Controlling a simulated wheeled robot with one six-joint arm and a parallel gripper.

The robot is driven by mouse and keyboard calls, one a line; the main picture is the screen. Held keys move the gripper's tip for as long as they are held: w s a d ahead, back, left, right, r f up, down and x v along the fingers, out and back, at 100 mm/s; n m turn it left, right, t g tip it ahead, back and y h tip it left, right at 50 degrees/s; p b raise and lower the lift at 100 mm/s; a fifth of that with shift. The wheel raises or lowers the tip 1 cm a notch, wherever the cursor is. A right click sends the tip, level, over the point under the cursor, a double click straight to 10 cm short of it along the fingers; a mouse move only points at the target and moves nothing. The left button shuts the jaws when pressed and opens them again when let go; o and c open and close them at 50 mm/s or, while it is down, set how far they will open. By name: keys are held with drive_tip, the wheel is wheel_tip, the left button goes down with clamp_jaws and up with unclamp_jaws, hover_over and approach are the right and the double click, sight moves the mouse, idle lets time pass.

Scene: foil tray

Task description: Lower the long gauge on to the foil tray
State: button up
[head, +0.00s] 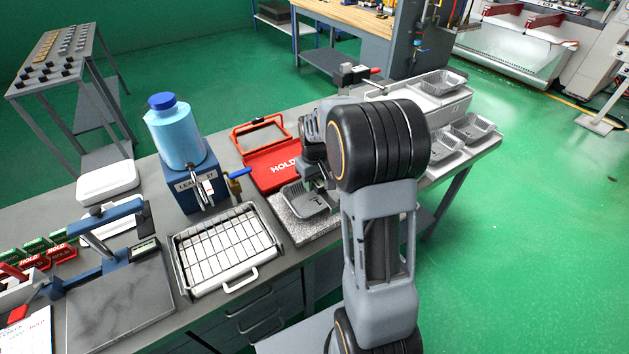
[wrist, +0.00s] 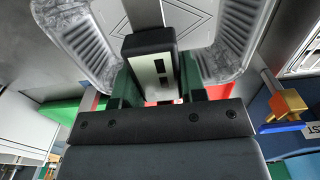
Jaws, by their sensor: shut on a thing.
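My gripper (wrist: 157,82) is shut on the long gauge (wrist: 150,48), a black block with a pale face. A flat silver strip extends from it toward the top of the wrist view. The foil tray (wrist: 238,42), silver with ribbed sides, shows on both sides of the gauge in that view. In the head view the foil tray (head: 296,197) sits on a speckled grey slab (head: 287,226), and my gripper (head: 318,178) is above its right part. My arm largely hides the gauge there. I cannot tell whether the gauge touches the tray.
A red HOLD bin (head: 271,169) stands behind the slab. A blue leak tester with a bottle (head: 176,135) and a white-framed wire rack (head: 228,247) are to the left. More foil trays (head: 473,128) lie at the right end of the bench.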

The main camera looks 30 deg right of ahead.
drive_tip(key=shift+f+b, duration=0.3)
drive_tip(key=shift+f, duration=0.15)
idle(0.3)
drive_tip(key=o, duration=1.1)
wheel_tip(320, 180, up, 14)
drive_tip(key=shift+f, duration=0.1)
idle(0.5)
